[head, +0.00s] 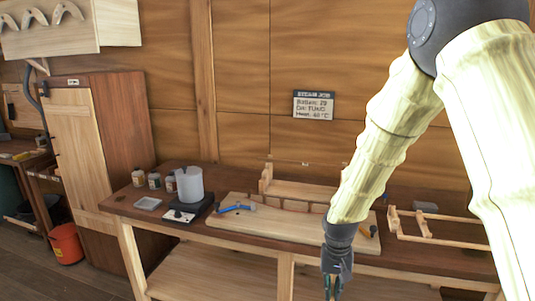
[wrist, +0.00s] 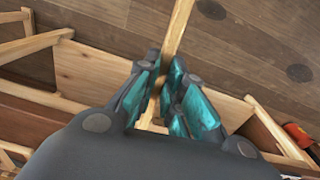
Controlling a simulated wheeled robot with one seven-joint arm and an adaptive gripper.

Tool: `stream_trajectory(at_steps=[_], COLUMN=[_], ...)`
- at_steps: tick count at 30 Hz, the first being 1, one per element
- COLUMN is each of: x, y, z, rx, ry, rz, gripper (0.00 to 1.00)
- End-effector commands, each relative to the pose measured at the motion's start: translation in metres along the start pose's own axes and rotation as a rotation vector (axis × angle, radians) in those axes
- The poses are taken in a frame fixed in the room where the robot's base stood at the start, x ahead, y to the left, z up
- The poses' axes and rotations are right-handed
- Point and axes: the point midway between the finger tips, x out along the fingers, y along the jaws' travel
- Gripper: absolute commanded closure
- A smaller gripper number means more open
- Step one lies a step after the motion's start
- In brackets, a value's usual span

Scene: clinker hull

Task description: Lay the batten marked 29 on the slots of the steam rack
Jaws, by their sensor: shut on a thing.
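My gripper (head: 334,284) hangs low at the bottom of the head view, in front of the bench edge. In the wrist view its teal fingers (wrist: 168,98) are shut on a thin pale wooden batten (wrist: 178,30), which runs between them and out past the top edge. No number on the batten is readable. A light wooden frame with upright pieces (head: 425,226) lies at the bench's right end. Another wooden holder (head: 300,188) stands at the back of the bench, partly hidden by my arm. I cannot tell which is the steam rack.
A wall sign (head: 314,104) names batten 29. The brown bench (head: 150,212) carries a pale board (head: 250,226), a blue-handled tool (head: 236,208), a grey container (head: 189,184) and several jars. A red bucket (head: 66,244) stands on the floor at left.

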Motion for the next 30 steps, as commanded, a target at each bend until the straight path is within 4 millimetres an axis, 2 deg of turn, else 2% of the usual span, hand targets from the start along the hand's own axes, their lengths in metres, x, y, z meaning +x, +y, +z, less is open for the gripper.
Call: stream_trajectory(at_steps=[9, 15, 20, 30], x=[0.087, 0.122, 0.131, 0.132], y=[0.007, 0.008, 0.008, 0.008], z=[0.043, 0.066, 0.073, 0.073], rx=[-0.127, -0.191, -0.208, -0.21], ry=[-0.007, -0.007, -0.006, -0.005], rz=[-0.001, -0.015, -0.022, -0.023], gripper=[1.0, 1.0, 1.0, 1.0])
